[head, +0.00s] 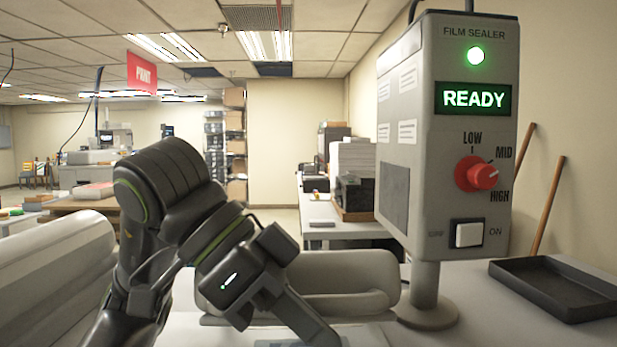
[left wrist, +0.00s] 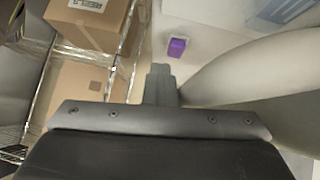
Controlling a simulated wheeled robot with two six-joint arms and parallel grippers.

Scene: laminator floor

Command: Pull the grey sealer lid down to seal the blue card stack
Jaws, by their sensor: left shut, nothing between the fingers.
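A grey rounded bar (head: 350,285), which looks like part of the sealer lid, lies behind my left gripper in the head view. A large smooth grey body, likely the lid too, fills the right of the left wrist view (left wrist: 255,85). My left gripper (head: 318,338) points down to the right in front of the bar; whether it touches is unclear. Its fingers are shut and empty in the left wrist view (left wrist: 160,75). I cannot make out the blue card stack. My right gripper is not in view.
The film sealer control box (head: 450,130) stands right on a post, showing a green lamp and READY. Its red knob (head: 477,173) points right, near MID. A black tray (head: 560,288) lies far right. A purple block (left wrist: 177,47) sits beyond the fingers; cardboard boxes (left wrist: 90,25) are left.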

